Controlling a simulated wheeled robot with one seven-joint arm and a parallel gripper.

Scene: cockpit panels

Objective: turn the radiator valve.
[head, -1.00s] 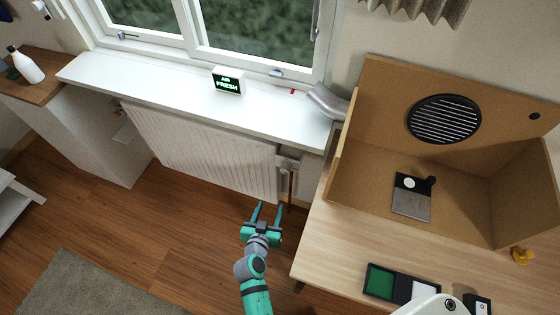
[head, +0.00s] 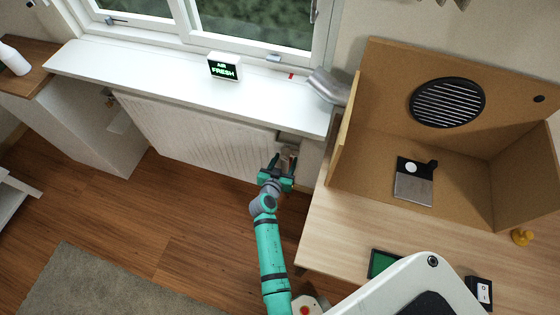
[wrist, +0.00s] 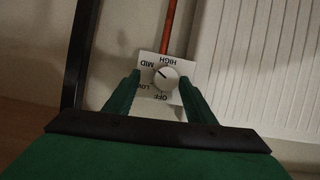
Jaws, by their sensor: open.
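The radiator valve is a round white knob (wrist: 166,77) on a pale plate marked OFF, LOW, MID and HIGH, seen upside down in the wrist view. Its small dark mark seems to point toward MID. My gripper (wrist: 159,78) is open, with one finger on each side of the knob in that view. I cannot tell whether the fingers touch it. In the head view my gripper (head: 282,160) is at the radiator's right end, and it hides most of the valve. The white radiator (head: 190,135) is under the window sill.
A reddish pipe (wrist: 169,28) runs from the plate. The white sill (head: 150,82) overhangs the radiator and carries an AIR FRESH sign (head: 224,67). A wooden desk (head: 325,240) with a cork-coloured box stands close on the right. Open floor (head: 170,210) lies to the left.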

